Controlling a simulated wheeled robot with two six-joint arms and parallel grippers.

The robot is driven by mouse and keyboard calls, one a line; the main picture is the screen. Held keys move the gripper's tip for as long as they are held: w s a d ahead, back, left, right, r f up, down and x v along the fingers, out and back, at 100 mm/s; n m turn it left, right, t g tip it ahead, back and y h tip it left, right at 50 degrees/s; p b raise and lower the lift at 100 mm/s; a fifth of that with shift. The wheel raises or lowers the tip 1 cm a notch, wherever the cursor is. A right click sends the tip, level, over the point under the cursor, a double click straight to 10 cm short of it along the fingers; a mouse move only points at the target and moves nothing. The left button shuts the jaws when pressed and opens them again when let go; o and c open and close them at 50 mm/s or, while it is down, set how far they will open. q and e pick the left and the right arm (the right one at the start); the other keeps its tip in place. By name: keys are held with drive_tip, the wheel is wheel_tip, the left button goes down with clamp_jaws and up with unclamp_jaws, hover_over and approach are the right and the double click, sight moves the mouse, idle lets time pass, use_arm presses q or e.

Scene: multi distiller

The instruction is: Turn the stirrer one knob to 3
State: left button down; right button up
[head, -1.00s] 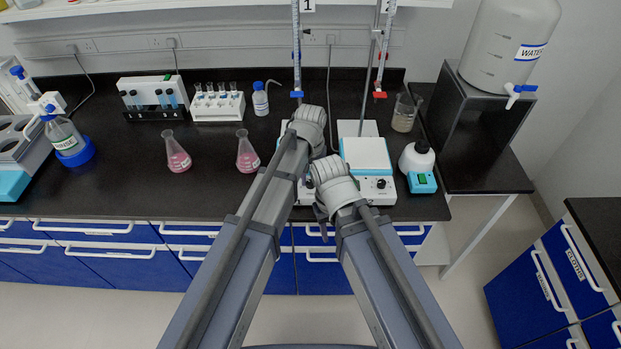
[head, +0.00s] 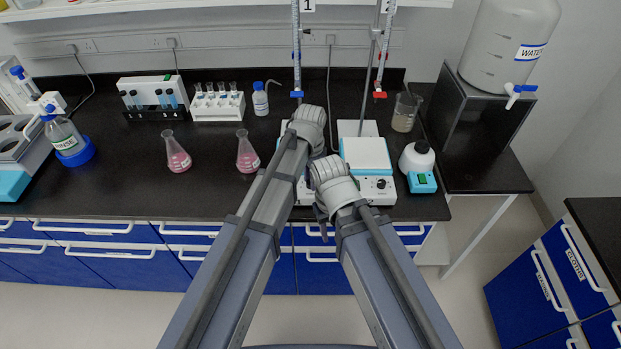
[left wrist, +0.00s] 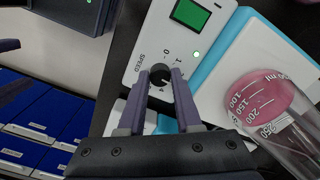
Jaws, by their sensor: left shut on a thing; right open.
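Stirrer one (head: 306,193) stands on the bench under the stand marked 1, mostly hidden behind my arms in the head view. My left gripper (left wrist: 161,84) is shut on the dark speed knob (left wrist: 160,73), one finger on each side. The fingers cover part of the scale, and the knob's exact setting is hard to read. My right gripper (head: 320,213) is open near the bench front, mostly hidden by its own wrist.
A flask of pink liquid (left wrist: 262,98) is close to the right of my left gripper in the wrist view. Two pink flasks (head: 177,158) (head: 247,158) stand on the left bench.

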use_arm(q)
drive_tip(key=shift+m, duration=1.6)
drive_tip(key=c, duration=0.6)
unclamp_jaws()
wheel_tip(320, 180, up, 8)
drive_tip(key=p, duration=0.8)
drive_tip(key=shift+f, duration=0.1)
